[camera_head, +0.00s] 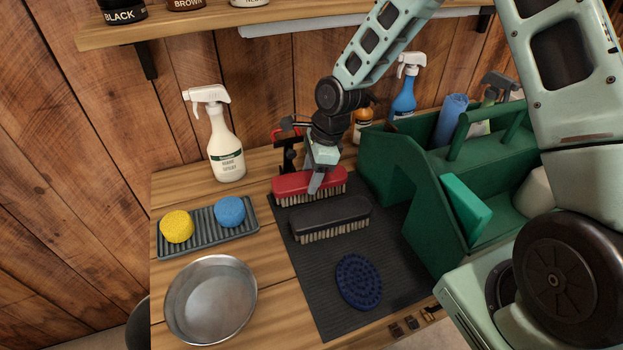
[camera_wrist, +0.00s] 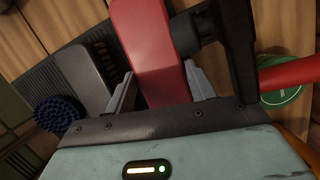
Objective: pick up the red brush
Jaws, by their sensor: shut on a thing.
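The red brush (camera_head: 292,184) has a red back and pale bristles. It is at the back of the dark ribbed mat (camera_head: 314,276), behind the black brush (camera_head: 330,219). My gripper (camera_head: 316,186) comes down on it from above, and its jaws are shut on it. In the wrist view the red brush (camera_wrist: 147,45) lies between the two grey fingers of my gripper (camera_wrist: 160,90). Its bristles are hidden there. I cannot tell whether it is lifted clear of the mat.
A black stand with a red part (camera_head: 287,150) is close behind the brush. A green tote (camera_head: 405,185) with bottles stands right. A white spray bottle (camera_head: 222,140), a sponge tray (camera_head: 205,243) and a metal bowl (camera_head: 210,298) are left. A blue curry comb (camera_head: 358,281) lies in front.

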